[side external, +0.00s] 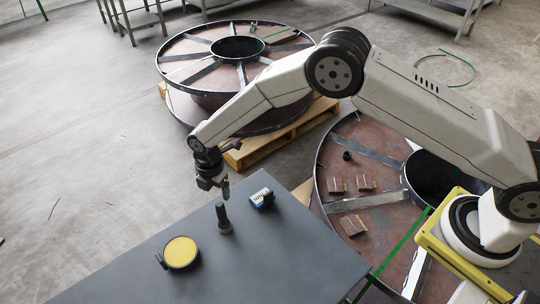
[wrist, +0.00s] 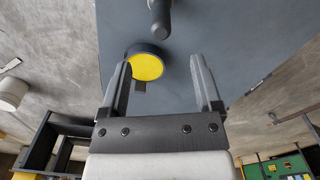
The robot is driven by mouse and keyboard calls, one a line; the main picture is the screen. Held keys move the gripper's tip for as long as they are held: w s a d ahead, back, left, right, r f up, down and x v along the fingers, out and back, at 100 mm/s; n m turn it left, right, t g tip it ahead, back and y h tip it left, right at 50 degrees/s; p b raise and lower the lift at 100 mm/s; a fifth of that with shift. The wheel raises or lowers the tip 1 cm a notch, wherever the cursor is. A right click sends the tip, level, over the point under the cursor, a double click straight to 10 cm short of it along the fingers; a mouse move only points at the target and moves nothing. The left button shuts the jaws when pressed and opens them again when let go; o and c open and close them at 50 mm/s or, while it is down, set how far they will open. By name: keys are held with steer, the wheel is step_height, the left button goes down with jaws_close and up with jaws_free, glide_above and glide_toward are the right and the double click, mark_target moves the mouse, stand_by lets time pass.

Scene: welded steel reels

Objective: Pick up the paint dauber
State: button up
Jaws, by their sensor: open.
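Three small objects lie on the dark grey table (side external: 300,250), and I cannot tell for sure which one is the paint dauber. A dark, slim upright piece with a wider foot (side external: 223,220) stands near the far edge; its end shows at the top of the wrist view (wrist: 160,18). A round yellow-faced piece with a black rim and a small tab (side external: 180,252) lies to its left; it shows between the fingers in the wrist view (wrist: 146,67). A blue and white piece (side external: 261,198) lies to the right. My gripper (side external: 224,188) is open and empty, above the table close to the upright piece.
Behind the table a large steel reel (side external: 190,95) rests on a wooden pallet (side external: 275,135). Another reel (side external: 345,205) at the right carries several small brown blocks. The table's front and right parts are clear.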

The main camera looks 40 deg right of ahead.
mark_target(219, 204)
steer(key=shift+d+f, duration=0.1)
steer(key=shift+f, duration=3.65)
jaws_close()
